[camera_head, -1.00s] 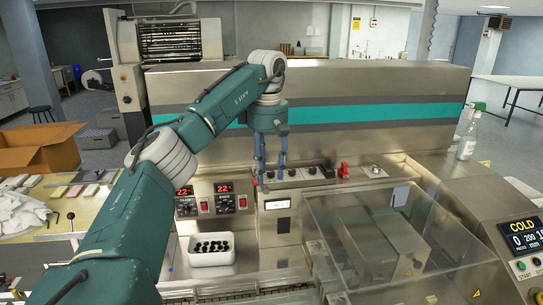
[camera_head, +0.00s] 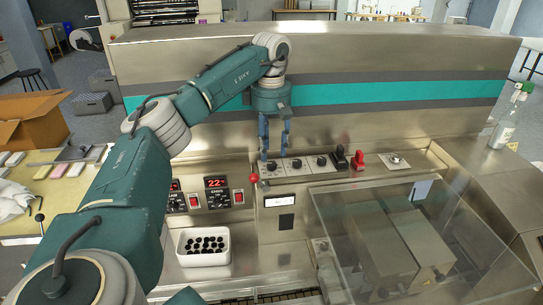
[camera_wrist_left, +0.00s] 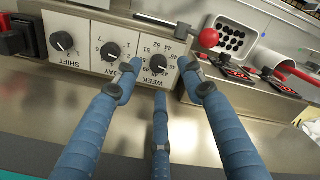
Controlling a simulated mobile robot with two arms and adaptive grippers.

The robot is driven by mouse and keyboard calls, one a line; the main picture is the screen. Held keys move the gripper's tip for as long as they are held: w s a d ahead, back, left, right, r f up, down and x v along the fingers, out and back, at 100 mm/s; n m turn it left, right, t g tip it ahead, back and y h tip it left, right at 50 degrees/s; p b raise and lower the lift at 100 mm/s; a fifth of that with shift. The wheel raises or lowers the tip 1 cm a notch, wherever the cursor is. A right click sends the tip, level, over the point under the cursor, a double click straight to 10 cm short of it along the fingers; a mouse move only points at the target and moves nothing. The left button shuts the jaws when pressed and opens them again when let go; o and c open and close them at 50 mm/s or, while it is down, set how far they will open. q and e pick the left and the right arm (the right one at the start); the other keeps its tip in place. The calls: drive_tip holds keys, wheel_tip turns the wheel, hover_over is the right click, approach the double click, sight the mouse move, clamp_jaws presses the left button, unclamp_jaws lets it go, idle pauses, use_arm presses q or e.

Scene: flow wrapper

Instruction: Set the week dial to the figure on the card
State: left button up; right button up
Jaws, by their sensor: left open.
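The week dial (camera_wrist_left: 158,64), a black knob on a white plate marked WEEK, is at the right end of the dial row in the left wrist view. It is the leftmost dial (camera_head: 272,165) in the head view. My left gripper (camera_wrist_left: 162,72) is open, its fingers spread around the week dial with nothing held. In the head view the gripper (camera_head: 274,156) hangs fingers-down over the dial's end of the row. I cannot read the dial's setting for sure. A small white card (camera_head: 282,203) sits on the panel below; its print is too small to read. My right gripper is not in view.
The day dial (camera_wrist_left: 110,50) and shift dial (camera_wrist_left: 62,41) stand beside the week dial. A red ball lever (camera_head: 253,178) is close by. A black switch (camera_head: 340,158), a red switch (camera_head: 358,160), a clear cover (camera_head: 430,235) and a white bin (camera_head: 203,260) are around.

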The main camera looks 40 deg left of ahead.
sight(272, 163)
use_arm(q)
wheel_tip(272, 163, down, 5)
drive_tip(key=shift+w+a+r+p, duration=0.15)
drive_tip(key=shift+p, duration=0.5)
drive_tip(key=shift+f, duration=0.2)
drive_tip(key=c, duration=0.9)
clamp_jaws()
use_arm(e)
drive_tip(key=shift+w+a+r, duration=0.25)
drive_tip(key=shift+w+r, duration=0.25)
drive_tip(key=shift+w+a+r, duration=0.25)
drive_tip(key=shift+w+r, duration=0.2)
